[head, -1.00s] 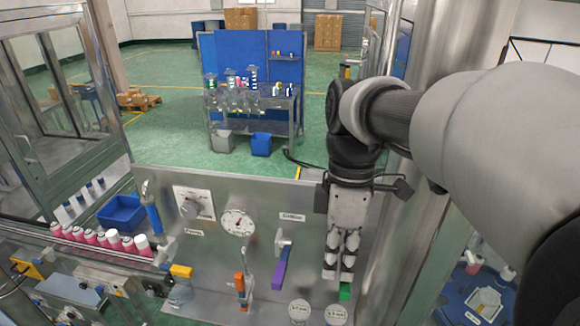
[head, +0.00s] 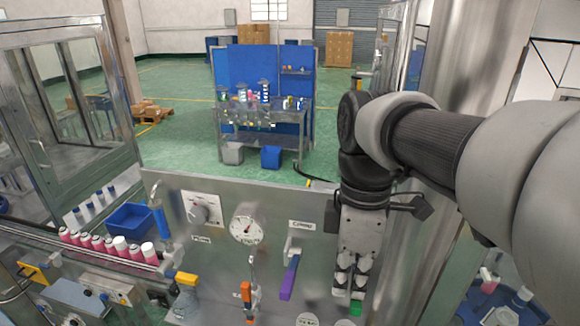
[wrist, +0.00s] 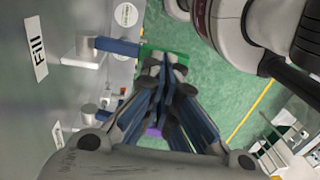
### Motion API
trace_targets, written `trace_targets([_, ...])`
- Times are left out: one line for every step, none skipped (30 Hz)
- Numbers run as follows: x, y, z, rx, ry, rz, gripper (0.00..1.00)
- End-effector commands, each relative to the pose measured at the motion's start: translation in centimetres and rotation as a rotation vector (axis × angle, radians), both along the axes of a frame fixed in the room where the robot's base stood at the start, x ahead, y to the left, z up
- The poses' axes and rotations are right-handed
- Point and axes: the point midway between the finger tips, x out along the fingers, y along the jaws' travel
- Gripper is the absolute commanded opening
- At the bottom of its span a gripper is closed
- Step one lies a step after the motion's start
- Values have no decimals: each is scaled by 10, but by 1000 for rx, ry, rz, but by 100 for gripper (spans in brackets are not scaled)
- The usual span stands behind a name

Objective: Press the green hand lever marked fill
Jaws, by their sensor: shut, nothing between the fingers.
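The green hand lever shows as a green end (head: 355,308) just below my gripper (head: 350,294) in the head view, with the rest of it hidden behind the gripper. In the wrist view, its green end (wrist: 180,53) lies at the tips of my gripper (wrist: 165,65), which partly cover it. A "Fill" label (wrist: 38,50) is on the panel beside this lever's mount. My gripper is shut and empty, pointing down in front of the panel. I cannot tell whether the fingertips touch the lever.
A purple lever (head: 289,280) and an orange lever (head: 246,291) hang left of my gripper on the metal panel (head: 185,238). A gauge (head: 246,224) sits above the orange one. Pink bottles (head: 97,243) and a blue bin (head: 131,220) are at the left.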

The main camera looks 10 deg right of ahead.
Motion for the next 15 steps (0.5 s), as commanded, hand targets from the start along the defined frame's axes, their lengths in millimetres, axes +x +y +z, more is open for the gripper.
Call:
trace_targets([-1, 1, -5, -5, -16, 2, 0])
trace_targets([-2, 1, -6, -8, -29, 2, 0])
trace_targets([-3, 1, -9, -14, -47, 2, 0])
trace_targets([-4, 1, -11, -18, -60, 2, 0])
trace_targets([-4, 2, -12, -24, -77, 2, 0])
trace_targets([-5, 2, -15, -32, -101, 3, 0])
trace_targets([-6, 2, -17, -37, -122, 4, 0])
trace_targets([-7, 3, -20, -43, -141, 4, 0])
trace_targets([-8, 3, -23, -52, -169, 4, 0])
trace_targets([-9, 3, -26, -60, -193, 5, 0])
trace_targets([-9, 4, -28, -66, -215, 4, 0])
trace_targets([-10, 4, -31, -77, -244, 5, 0])
trace_targets([-11, 4, -33, -84, -266, 5, 0])
trace_targets([-12, 4, -35, -90, -286, 4, 0])
trace_targets([-12, 4, -37, -99, -313, 5, 0])
